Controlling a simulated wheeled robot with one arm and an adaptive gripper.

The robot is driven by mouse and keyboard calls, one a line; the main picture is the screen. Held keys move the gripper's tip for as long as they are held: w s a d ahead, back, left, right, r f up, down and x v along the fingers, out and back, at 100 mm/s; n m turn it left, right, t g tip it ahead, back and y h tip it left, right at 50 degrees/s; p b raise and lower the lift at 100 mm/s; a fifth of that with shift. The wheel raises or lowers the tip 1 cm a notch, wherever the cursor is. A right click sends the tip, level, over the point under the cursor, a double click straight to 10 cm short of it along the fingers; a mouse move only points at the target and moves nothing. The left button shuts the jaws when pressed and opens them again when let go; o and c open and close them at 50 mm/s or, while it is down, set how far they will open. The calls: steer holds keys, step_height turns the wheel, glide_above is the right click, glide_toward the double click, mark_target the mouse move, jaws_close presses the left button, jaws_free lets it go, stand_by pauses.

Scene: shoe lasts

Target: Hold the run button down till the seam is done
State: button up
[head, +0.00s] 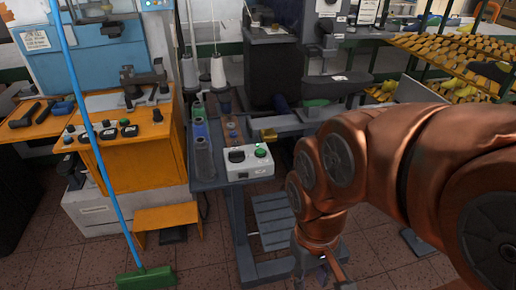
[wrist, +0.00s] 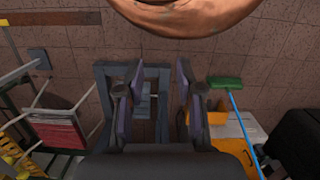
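A white control box (head: 248,163) sits at the front edge of the sewing machine's grey bench. It has a round green button (head: 260,152) on its right and a dark control on its left; any label is too small to read. My gripper (wrist: 155,105) is open and empty in the wrist view, its two fingers well apart. In the head view my gripper (head: 325,272) hangs low at the bottom, right of and below the box, partly cut off and apart from it. The seam is not visible. The button does not show in the wrist view.
White thread cones (head: 218,72) and bottles (head: 203,150) stand left of the sewing machine. An orange machine (head: 145,150) with its own buttons and a green broom (head: 145,278) are at left. A rack of shoe lasts (head: 455,60) is at back right.

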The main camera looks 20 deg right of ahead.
jaws_close()
stand_by(1.3)
